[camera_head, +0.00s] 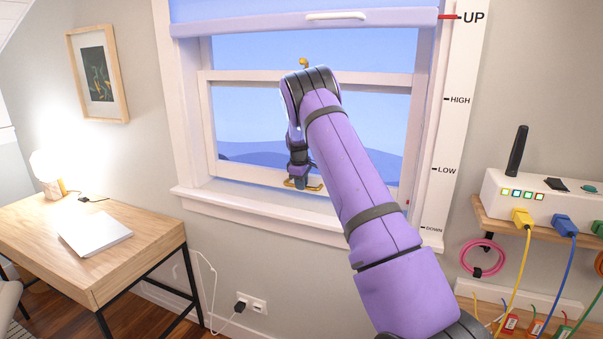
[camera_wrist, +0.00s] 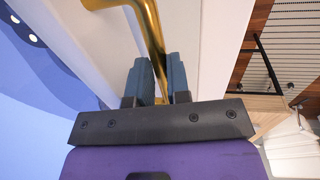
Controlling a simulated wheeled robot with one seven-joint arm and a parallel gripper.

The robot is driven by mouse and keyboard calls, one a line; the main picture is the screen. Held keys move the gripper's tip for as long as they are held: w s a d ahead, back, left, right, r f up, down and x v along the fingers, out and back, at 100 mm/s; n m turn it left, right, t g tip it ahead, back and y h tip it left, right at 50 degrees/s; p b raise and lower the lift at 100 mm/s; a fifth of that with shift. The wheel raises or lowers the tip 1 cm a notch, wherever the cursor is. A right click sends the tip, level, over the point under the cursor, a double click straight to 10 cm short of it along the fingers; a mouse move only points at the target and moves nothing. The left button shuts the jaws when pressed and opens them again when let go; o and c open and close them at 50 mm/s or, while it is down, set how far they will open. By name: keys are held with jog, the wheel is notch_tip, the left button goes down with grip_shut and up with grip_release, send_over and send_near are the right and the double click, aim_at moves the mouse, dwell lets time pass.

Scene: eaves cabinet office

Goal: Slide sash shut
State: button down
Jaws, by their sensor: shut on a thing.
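The window sash (camera_head: 255,174) has a white frame, and its bottom rail is low in the opening, near the sill (camera_head: 250,203). A brass handle (camera_head: 315,187) is on the bottom rail. My gripper (camera_head: 302,180) is at this handle. In the wrist view, the two blue-grey fingers of my gripper (camera_wrist: 160,80) are shut on the brass handle (camera_wrist: 150,35), one on each side. A brass latch (camera_head: 304,63) shows at the middle rail. My arm hides part of the right side of the sash and sill, so any gap beneath the rail is hard to judge.
A lilac blind (camera_head: 250,22) is raised at the top, beside a scale (camera_head: 447,130) marked UP to DOWN. A desk (camera_head: 120,240) with a laptop and lamp stands left. A shelf (camera_head: 540,232) with a white network box (camera_head: 540,205) and cables is at right.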

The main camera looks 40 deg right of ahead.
jog(key=shift+s+f, duration=0.1)
jog(key=shift+f, duration=1.55)
jog(key=c, duration=1.1)
grip_release()
jog(key=shift+f, duration=0.1)
notch_tip(320, 180, up, 11)
jog(key=a, duration=0.1)
jog(key=shift+s+a, duration=0.35)
jog(key=shift+s, duration=0.05)
